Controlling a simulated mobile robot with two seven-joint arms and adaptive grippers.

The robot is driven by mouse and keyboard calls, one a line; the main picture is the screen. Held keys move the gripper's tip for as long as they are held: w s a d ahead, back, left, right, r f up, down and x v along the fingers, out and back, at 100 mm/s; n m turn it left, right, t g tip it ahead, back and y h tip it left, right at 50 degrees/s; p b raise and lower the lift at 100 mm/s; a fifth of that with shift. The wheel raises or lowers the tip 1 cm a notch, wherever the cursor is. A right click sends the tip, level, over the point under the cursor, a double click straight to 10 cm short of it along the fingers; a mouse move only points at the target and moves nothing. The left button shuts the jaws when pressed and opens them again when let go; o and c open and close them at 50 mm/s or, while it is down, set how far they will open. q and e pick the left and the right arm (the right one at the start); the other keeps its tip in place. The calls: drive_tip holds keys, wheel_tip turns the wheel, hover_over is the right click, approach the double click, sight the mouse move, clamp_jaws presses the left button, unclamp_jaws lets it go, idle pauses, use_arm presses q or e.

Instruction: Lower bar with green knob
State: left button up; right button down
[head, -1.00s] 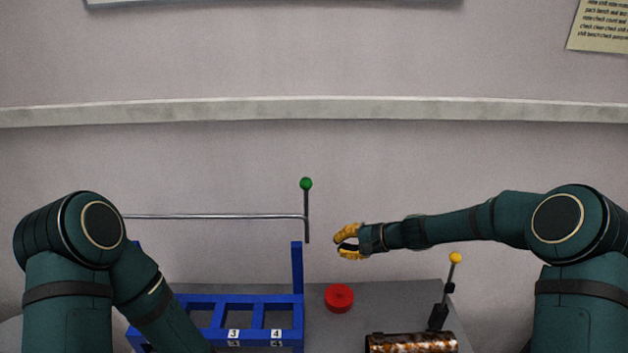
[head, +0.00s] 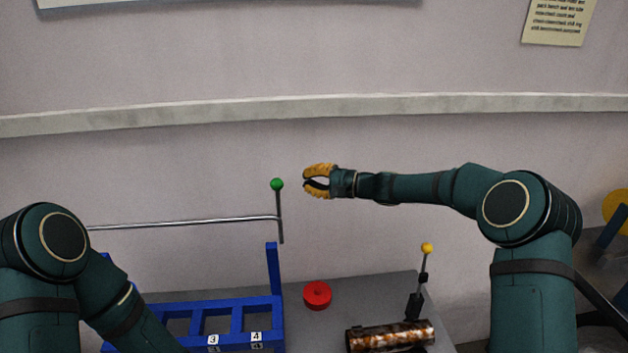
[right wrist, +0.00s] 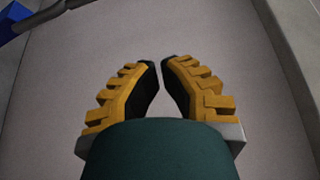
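The metal bar (head: 185,222) runs level above the blue rack (head: 192,343). At its right end is a thin upright rod with a green knob (head: 277,184) on top. The bar's end stands above the rack's blue post (head: 273,268), with a gap below it. My right gripper (head: 306,181) has yellow ridged fingers, parted and empty, just right of the green knob at about its height. In the right wrist view its fingertips (right wrist: 159,61) stand a little apart with nothing between them. My left gripper is out of view below my left arm.
A red round piece (head: 317,295) lies on the grey table (head: 385,290) right of the rack.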

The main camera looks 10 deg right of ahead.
drive_tip(key=a, duration=0.6)
drive_tip(key=shift+s+a+p, duration=0.15)
drive_tip(key=shift+s+p, duration=0.15)
drive_tip(key=shift+s, duration=0.1)
drive_tip(key=shift+r, duration=0.1)
